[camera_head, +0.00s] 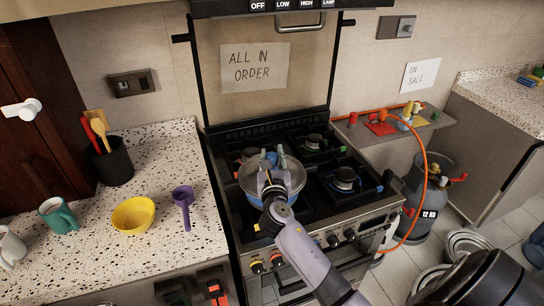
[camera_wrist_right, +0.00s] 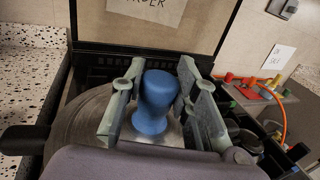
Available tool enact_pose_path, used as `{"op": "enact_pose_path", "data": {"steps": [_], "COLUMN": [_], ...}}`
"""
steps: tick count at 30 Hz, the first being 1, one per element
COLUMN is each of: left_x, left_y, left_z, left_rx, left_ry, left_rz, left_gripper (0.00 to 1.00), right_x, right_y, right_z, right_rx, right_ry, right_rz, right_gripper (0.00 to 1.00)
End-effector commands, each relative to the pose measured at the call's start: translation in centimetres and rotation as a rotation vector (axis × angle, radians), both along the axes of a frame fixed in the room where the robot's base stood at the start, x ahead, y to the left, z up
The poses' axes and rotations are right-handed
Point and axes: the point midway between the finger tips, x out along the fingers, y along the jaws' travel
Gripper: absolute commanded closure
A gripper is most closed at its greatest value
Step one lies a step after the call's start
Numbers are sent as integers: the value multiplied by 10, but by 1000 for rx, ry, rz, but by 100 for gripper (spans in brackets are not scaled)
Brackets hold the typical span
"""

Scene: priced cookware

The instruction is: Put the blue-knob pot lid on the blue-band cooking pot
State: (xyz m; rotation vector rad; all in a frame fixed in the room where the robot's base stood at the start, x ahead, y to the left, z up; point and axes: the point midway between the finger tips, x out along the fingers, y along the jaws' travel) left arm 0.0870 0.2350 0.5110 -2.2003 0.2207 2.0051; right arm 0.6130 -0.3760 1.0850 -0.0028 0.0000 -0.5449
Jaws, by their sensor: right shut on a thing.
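My right gripper (camera_head: 271,160) is shut on the lid's blue knob. In the right wrist view the blue knob (camera_wrist_right: 155,100) stands between the two grey-green fingers, and the lid (camera_wrist_right: 82,122) spreads below. My gripper hides much of the lid and the pot's right front. My left gripper is not in view.
The stove (camera_head: 320,215) has other burners free. The left counter (camera_head: 160,150) holds a yellow bowl (camera_head: 133,215), a purple ladle (camera_head: 183,203), a teal mug (camera_head: 58,216) and a utensil holder (camera_head: 114,160). A gas bottle with an orange hose (camera_head: 425,185) stands at right.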

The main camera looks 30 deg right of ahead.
Motion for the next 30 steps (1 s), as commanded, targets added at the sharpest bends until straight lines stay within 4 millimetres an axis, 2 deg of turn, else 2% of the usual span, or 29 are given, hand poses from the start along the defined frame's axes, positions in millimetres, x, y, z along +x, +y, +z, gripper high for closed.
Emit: {"op": "enact_pose_path", "data": {"steps": [2, 3, 13, 20, 30], "left_x": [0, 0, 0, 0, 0], "left_y": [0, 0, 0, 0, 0], "left_z": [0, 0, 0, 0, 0], "left_rx": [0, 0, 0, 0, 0], "left_ry": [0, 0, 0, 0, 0], "left_rz": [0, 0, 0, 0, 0], "left_gripper": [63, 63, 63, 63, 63], "right_x": [0, 0, 0, 0, 0], "right_y": [0, 0, 0, 0, 0], "right_z": [-2, -2, -2, -2, -1], "right_rx": [1, 1, 2, 2, 2], "right_ry": [4, 4, 3, 3, 3], "right_rz": [0, 0, 0, 0, 0], "right_gripper": [100, 71, 49, 48, 25]}}
